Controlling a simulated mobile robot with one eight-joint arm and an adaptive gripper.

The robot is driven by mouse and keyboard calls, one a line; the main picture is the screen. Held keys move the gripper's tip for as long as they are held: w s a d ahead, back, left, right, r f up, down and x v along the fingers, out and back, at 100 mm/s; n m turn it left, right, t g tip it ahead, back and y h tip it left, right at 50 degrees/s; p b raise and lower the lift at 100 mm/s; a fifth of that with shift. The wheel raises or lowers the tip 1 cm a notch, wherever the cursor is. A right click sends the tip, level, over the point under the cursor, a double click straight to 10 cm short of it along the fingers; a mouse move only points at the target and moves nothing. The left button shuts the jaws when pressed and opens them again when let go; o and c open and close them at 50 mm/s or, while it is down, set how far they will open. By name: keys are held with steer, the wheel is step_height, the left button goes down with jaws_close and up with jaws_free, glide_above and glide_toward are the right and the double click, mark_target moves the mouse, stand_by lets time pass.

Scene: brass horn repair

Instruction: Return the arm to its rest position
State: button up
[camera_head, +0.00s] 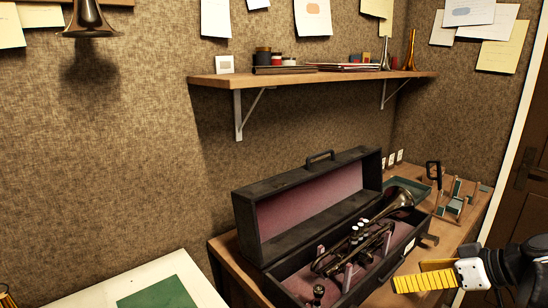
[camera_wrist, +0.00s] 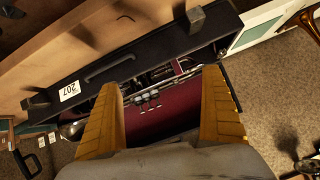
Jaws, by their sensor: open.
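My gripper (camera_head: 408,275) reaches in from the lower right of the head view, its yellow fingers beside the open black case (camera_head: 268,238). In the wrist view my gripper (camera_wrist: 162,80) has its two fingers spread wide, with nothing held between them. A dark brass horn (camera_head: 358,245) lies in the case's pink-lined lower part. It also shows beyond and between my fingertips in the wrist view (camera_wrist: 150,97), apart from them as far as I can tell. My fingers and palm hide part of the case there.
The case stands on a wooden bench (camera_head: 228,250), its lid raised at the back. A green tray (camera_head: 415,190) and a small rack (camera_head: 455,200) lie to the right. A wall shelf (camera_head: 310,78) hangs above. A white table (camera_head: 90,295) with a green mat stands at lower left.

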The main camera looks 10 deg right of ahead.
steer(key=a, duration=0.3)
steer(key=a+f+m+g+h, duration=0.1)
steer(key=a, duration=0.3)
steer(key=s+a+f+g+h, duration=0.1)
steer(key=a, duration=0.2)
steer(key=shift+a+m, duration=0.15)
steer(key=shift+m, duration=0.15)
steer(key=s+a+m+h, duration=0.2)
steer(key=s+a+h, duration=0.2)
steer(key=a, duration=0.5)
steer(key=shift+s+f+t, duration=0.3)
steer(key=shift+s, duration=0.6)
